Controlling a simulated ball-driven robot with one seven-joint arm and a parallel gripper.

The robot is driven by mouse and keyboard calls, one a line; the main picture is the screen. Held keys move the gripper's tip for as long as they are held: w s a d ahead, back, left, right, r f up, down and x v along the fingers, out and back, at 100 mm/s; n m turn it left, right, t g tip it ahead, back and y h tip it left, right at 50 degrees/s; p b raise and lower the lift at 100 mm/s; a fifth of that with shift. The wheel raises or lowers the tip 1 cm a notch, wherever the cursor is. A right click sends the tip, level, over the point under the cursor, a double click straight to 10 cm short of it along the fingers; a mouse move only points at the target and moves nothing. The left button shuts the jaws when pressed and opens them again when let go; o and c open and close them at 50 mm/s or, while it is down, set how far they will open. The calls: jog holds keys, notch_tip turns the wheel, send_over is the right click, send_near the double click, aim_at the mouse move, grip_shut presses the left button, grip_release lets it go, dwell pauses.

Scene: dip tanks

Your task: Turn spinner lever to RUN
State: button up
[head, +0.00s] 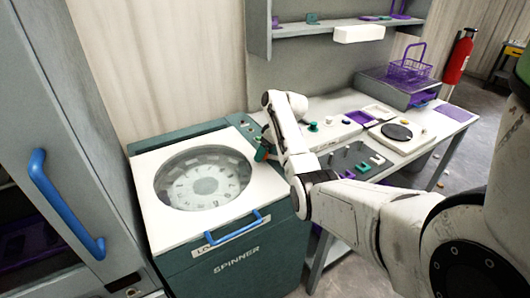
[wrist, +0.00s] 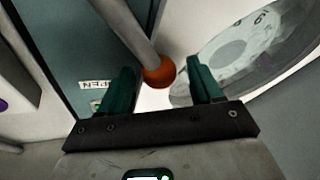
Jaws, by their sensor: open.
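The spinner (head: 237,262) is a teal machine with a white lid (head: 158,222) and a round clear window. In the wrist view its lever is a grey rod (wrist: 128,28) ending in an orange ball knob (wrist: 159,72). My gripper (wrist: 162,76) is open, with one green finger on each side of the knob. I cannot tell whether either finger touches it. In the head view my gripper (head: 262,150) is at the spinner's right rear edge, and the lever cannot be made out.
A blue handle (head: 230,231) crosses the lid's front edge. A grey cabinet with a blue handle (head: 62,205) stands at left. A bench (head: 455,113) with trays and fixtures is at right, under a shelf (head: 300,31). A red extinguisher (head: 458,58) stands behind.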

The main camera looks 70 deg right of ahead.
jog(key=b+v, duration=0.1)
jog(key=v, duration=0.9)
jog(key=shift+s+r, duration=0.15)
jog(key=shift+r, duration=0.2)
jog(key=shift+d, duration=0.1)
